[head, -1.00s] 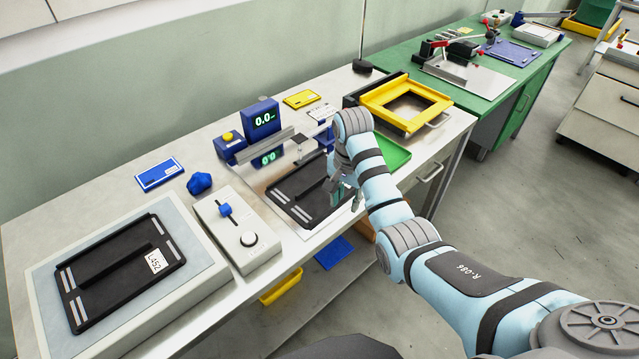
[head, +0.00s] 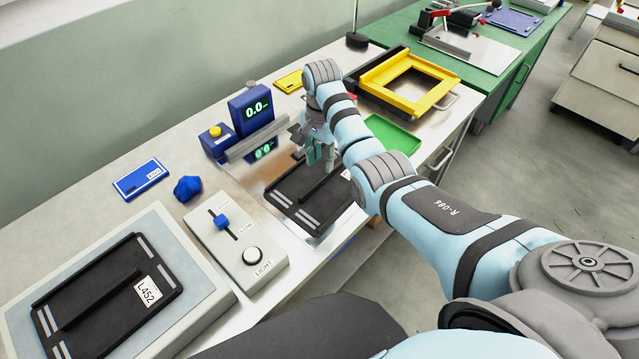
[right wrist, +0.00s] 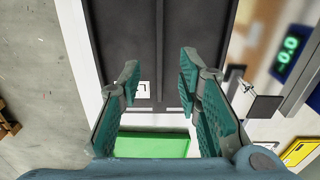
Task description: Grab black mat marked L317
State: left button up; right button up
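A black mat (head: 296,203) with a raised central rib lies on the shiny metal plate of the gauge station; it also shows in the right wrist view (right wrist: 208,30). A white label (right wrist: 127,90) on it is partly covered by a finger, and I cannot read its mark. My right gripper (head: 319,158) is over this mat's far right end. In the right wrist view the gripper (right wrist: 160,78) is open, its fingers apart with the rib running between them, nothing held. Another black mat (head: 117,287), marked L452, lies on the light box at left. My left gripper is out of view.
A blue gauge (head: 250,110) reading 0.0 and a grey bar (head: 256,138) stand close behind the mat. A green tray (head: 395,136) and yellow frame (head: 410,88) lie to the right. A control box (head: 236,244) and blue lump (head: 187,188) are to the left.

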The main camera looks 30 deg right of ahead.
aim_at(322, 179)
notch_tip(322, 179, down, 8)
jog(key=shift+w+r+b, duration=0.1)
jog(key=shift+r+b, duration=0.1)
jog(key=shift+b, duration=0.35)
jog(key=shift+s+r, duration=0.15)
jog(key=shift+s, duration=0.05)
jog(key=shift+c, duration=0.6)
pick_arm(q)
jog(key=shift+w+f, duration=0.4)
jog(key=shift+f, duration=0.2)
pick_arm(e)
jog(key=shift+w, duration=0.1)
grip_shut()
